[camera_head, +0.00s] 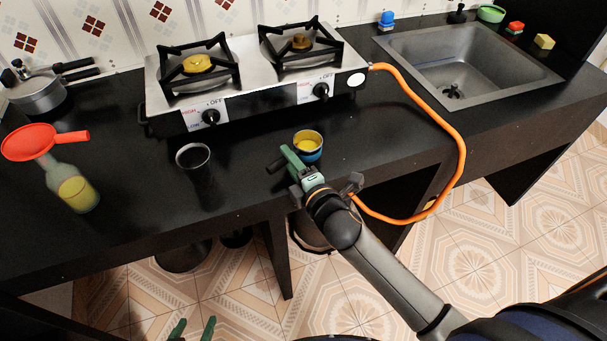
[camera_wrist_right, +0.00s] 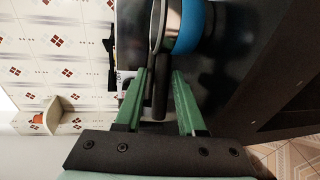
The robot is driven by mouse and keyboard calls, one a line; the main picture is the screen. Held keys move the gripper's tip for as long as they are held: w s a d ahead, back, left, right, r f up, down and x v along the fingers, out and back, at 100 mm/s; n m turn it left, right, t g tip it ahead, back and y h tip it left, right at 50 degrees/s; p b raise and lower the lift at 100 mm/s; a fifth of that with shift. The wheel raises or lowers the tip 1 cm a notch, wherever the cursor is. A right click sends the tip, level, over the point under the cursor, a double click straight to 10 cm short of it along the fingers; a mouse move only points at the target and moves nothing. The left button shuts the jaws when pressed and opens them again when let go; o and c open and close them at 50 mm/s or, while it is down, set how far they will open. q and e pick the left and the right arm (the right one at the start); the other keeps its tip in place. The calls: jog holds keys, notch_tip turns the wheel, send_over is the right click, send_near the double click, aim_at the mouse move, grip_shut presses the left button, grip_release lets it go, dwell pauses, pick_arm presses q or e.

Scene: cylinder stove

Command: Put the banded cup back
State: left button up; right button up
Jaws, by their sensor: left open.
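The banded cup (camera_head: 308,152), blue around its side with a pale rim and yellow inside, stands upright on the black counter in front of the stove. It also shows close ahead in the right wrist view (camera_wrist_right: 187,28). My right gripper (camera_head: 284,161) is beside its near left side. In the wrist view the green fingers (camera_wrist_right: 160,76) are apart, with a dark bar like a handle (camera_wrist_right: 159,97) between them.
A two-burner stove (camera_head: 250,85) stands behind the cup, and its orange hose (camera_head: 459,135) loops down at the right. A sink (camera_head: 455,62) is right.

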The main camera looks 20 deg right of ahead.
jog(key=v, duration=0.8)
jog(key=s+f+m+g, duration=0.3)
jog(key=s+f+m, duration=0.4)
jog(key=f+m, duration=0.2)
jog(key=s+d+f+m+g, duration=0.1)
jog(key=s+f+m+g, duration=0.2)
jog(key=s+f+m, duration=0.4)
notch_tip(320, 180, down, 3)
jog(key=shift+s+f+m+g, duration=0.1)
jog(key=shift+s+m+g, duration=0.2)
jog(key=shift+m, duration=0.8)
